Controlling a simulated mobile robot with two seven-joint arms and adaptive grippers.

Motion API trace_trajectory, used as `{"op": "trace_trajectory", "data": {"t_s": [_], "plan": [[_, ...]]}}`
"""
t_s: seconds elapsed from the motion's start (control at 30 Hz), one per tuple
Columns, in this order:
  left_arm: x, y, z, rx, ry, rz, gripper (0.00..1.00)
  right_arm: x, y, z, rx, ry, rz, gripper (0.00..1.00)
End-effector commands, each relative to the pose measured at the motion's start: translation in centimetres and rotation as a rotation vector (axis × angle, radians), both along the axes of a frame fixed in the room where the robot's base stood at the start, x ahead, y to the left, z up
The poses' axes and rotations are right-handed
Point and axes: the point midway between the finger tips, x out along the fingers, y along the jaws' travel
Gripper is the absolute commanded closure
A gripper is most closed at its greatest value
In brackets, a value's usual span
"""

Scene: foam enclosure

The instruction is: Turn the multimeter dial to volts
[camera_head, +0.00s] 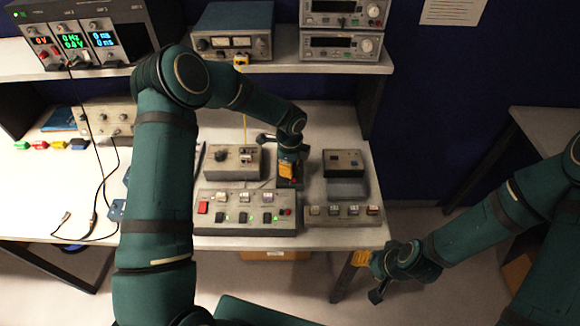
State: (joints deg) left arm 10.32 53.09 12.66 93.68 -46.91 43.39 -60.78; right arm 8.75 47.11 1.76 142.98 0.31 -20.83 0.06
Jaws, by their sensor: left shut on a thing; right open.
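My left gripper (288,170) reaches down over the table between two small boxes. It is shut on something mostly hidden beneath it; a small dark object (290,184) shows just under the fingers. I cannot tell whether that is the multimeter or its dial. A grey box with a black knob (221,156) stands just left of the gripper, apart from it. My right gripper (367,276) is open and empty, off the table's front right edge. No dial markings are readable.
A control panel (246,228) with several switches lies in front of my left gripper, with a smaller switch panel (343,222) to its right. A dark-topped box (346,163) stands right. Instruments, including a three-display unit (88,42), line the shelf. Cables hang at left.

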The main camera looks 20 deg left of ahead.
Motion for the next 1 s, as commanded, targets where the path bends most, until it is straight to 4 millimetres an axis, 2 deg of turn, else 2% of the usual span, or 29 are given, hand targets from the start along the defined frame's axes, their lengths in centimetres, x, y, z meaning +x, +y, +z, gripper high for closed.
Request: {"op": "trace_trajectory", "data": {"t_s": [0.47,0.5,0.57,0.87,1.0], "plan": [[0.04,0.00,0.05,0.000,-0.001,-0.016,1.00,-0.01,0.00,-0.03,0.000,0.000,0.000,0.53],[0.04,0.00,0.05,0.000,-0.001,-0.016,0.61,-0.01,0.00,-0.03,0.000,0.000,0.000,0.53],[0.04,0.00,0.05,0.000,-0.001,-0.015,0.40,-0.01,0.00,-0.03,0.000,0.000,0.000,0.53],[0.02,0.00,0.05,0.000,-0.001,-0.015,0.39,-0.01,-0.01,-0.04,0.000,0.000,0.000,0.53],[0.05,0.02,0.83,0.001,-0.002,-0.015,0.39,-0.01,-0.01,-0.03,0.000,0.000,0.000,0.53]]}}
